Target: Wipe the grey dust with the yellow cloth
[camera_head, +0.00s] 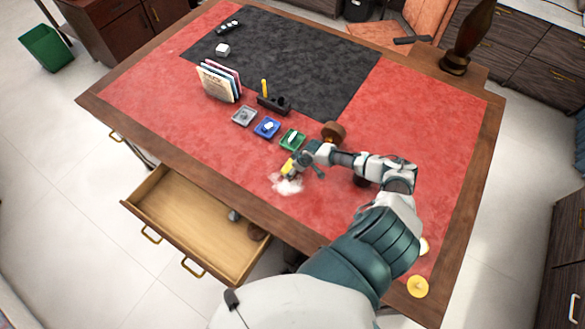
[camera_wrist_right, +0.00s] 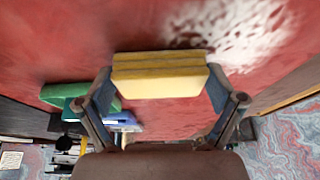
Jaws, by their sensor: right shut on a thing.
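The yellow cloth (camera_wrist_right: 160,78) is a folded block held between the two fingers of my right gripper (camera_wrist_right: 160,95). In the head view the cloth (camera_head: 288,168) shows at the end of my right gripper (camera_head: 298,167), right beside the dust. The dust (camera_head: 287,185) is a pale patch on the red leather, near the desk's front edge. In the right wrist view the dust (camera_wrist_right: 235,25) lies just beyond the cloth, whitish and blurred. I cannot tell whether the cloth touches the desk. My left gripper is not in view.
Green (camera_head: 293,139), blue (camera_head: 267,127) and grey (camera_head: 244,116) trays stand left of my right gripper. A pen holder (camera_head: 273,104) and upright books (camera_head: 219,82) stand behind them. A brown round object (camera_head: 333,131) is close to my wrist. An open drawer (camera_head: 180,215) juts out in front.

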